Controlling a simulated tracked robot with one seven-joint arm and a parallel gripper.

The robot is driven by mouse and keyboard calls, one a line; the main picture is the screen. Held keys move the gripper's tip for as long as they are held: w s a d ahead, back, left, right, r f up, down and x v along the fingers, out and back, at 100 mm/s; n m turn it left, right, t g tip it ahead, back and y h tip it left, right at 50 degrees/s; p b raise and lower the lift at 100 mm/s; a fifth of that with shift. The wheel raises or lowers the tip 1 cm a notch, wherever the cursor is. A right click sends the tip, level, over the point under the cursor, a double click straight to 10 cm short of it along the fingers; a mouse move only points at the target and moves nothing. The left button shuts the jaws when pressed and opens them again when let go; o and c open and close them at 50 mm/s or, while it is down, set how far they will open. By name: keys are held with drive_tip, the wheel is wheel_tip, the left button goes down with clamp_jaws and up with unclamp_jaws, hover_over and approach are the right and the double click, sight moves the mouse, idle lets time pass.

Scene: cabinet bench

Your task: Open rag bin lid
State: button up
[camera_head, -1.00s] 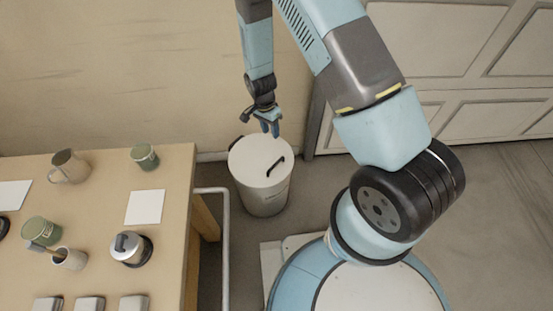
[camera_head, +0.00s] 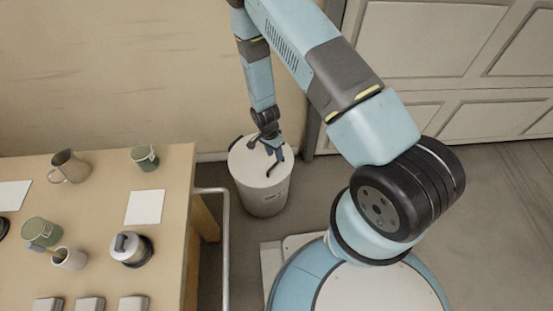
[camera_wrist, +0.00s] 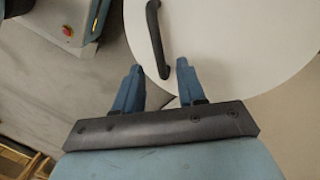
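The rag bin (camera_head: 262,190) is a white cylinder standing on the floor between the bench and the cabinet. Its round lid (camera_head: 246,160) is on top and looks closed. A dark bar handle (camera_wrist: 156,38) on the lid shows in the wrist view. My gripper (camera_head: 275,153) is over the lid, close to the handle. In the wrist view its two blue fingers (camera_wrist: 160,72) are apart, with the near end of the handle between or just beyond their tips. I cannot tell whether they touch it. Nothing is held.
A wooden bench (camera_head: 172,165) stands on the left with mugs, a green tin (camera_head: 144,156), a paper sheet (camera_head: 145,207) and a lidded pot (camera_head: 130,248). A metal rail (camera_head: 226,240) runs along its side near the bin. A panelled cabinet (camera_head: 450,110) is at the back right.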

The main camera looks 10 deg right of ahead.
drive_tip(key=shift+s+d+f, duration=0.15)
drive_tip(key=shift+f, duration=0.8)
drive_tip(key=shift+s+d+f, duration=0.1)
drive_tip(key=shift+f, duration=0.85)
drive_tip(key=shift+c, duration=0.3)
clamp_jaws()
drive_tip(key=shift+d, duration=0.15)
drive_tip(key=shift+r, duration=0.1)
